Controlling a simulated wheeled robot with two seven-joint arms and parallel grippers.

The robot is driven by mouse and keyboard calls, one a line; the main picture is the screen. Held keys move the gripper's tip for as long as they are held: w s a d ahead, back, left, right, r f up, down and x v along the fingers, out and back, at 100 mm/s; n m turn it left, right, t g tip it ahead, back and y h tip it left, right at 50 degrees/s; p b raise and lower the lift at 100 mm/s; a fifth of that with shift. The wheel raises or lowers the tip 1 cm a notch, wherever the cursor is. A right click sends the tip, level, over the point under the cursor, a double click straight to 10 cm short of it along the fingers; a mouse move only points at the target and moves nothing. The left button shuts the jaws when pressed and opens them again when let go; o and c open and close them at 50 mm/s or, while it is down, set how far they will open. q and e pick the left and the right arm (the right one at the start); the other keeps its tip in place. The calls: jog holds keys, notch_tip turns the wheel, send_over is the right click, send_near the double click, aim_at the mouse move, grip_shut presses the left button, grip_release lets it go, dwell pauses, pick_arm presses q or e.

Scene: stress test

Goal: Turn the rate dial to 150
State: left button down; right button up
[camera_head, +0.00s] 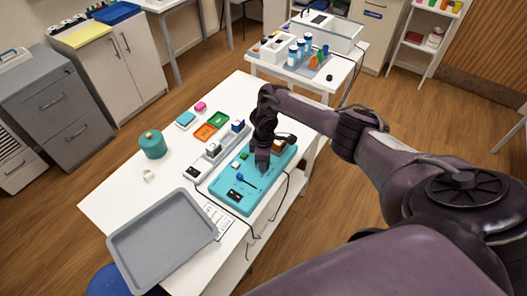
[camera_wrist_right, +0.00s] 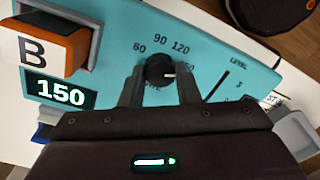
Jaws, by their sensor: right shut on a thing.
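The teal panel (camera_head: 226,190) lies on the white table, and my right gripper (camera_head: 263,168) is down on it. In the right wrist view, the black rate dial (camera_wrist_right: 160,68) stands between the two fingers of my right gripper (camera_wrist_right: 159,88), which is shut on it. The dial's white pointer line points right, towards a mark partly hidden by a finger, of which "50" shows. The marks 60, 90 and 120 are readable. A dark display (camera_wrist_right: 60,92) on the panel reads 150. My left gripper is not in view.
An orange block marked B (camera_wrist_right: 45,47) sits in a grey holder beside the display. A slot marked LEVEL (camera_wrist_right: 217,86) is right of the dial. A grey tray (camera_head: 118,248) lies at the table's near end. Cables run along the table's right edge.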

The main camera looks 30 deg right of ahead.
jog(key=shift+w+r+m, duration=0.1)
jog(key=shift+m, duration=0.2)
jog(key=o, duration=1)
notch_tip(320, 180, up, 8)
jog(key=shift+d+f+p, duration=0.15)
jog(key=shift+p, duration=0.2)
